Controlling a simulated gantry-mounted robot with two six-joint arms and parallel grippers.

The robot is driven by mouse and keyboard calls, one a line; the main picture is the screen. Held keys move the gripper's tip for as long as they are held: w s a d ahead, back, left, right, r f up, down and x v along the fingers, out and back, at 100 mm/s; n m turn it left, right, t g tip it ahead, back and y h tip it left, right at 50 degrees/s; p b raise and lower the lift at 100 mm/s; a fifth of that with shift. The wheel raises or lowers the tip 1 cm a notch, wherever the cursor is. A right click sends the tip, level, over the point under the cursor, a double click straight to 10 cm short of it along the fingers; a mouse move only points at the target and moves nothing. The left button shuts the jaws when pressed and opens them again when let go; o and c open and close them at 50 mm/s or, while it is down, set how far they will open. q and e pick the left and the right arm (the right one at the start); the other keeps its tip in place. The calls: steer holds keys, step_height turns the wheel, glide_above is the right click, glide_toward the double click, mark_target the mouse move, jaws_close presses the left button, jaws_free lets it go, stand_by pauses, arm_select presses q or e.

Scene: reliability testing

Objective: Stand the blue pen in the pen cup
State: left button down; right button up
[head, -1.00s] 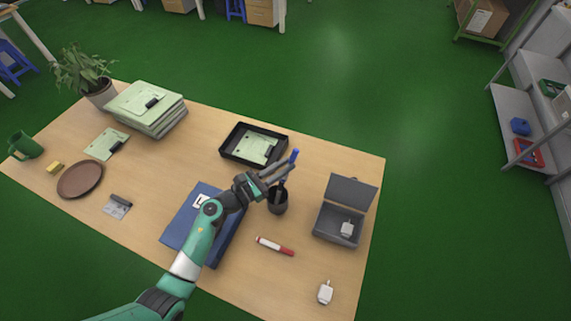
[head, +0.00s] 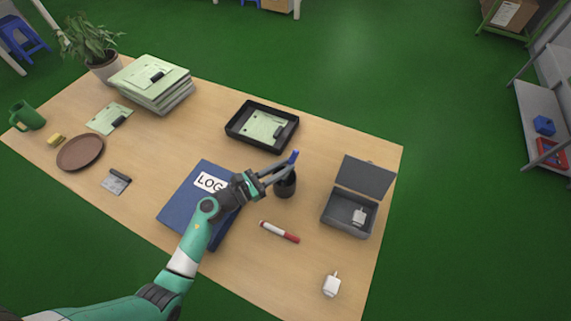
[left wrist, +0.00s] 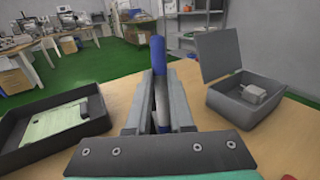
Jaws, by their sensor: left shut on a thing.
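The blue pen (head: 294,157) is in the jaws of my left gripper (head: 284,168), its blue top standing out above the fingers. In the left wrist view the pen (left wrist: 158,65) stands nearly upright between the two fingers of the shut left gripper (left wrist: 160,90). The dark pen cup (head: 286,187) stands on the table directly below the fingertips. The pen's lower end is hidden by the fingers and the cup, so its depth in the cup cannot be told. My right gripper is not in view.
A blue log binder (head: 180,205) lies under my left arm. A black tray (head: 240,131) with a green board is behind the cup. An open grey box (head: 345,219) stands to the right. A red-and-white marker (head: 280,232) lies in front.

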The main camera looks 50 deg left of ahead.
arm_select(q)
steer(key=shift+s+f, duration=0.15)
steer(key=shift+f, duration=0.2)
steer(key=c, duration=0.7)
jaws_free()
steer(key=s, duration=0.3)
steer(key=s+a+p, duration=0.1)
steer(key=s, duration=0.3)
steer(key=s+a, duration=0.1)
steer(key=s, duration=0.3)
steer(key=shift+s, duration=0.25)
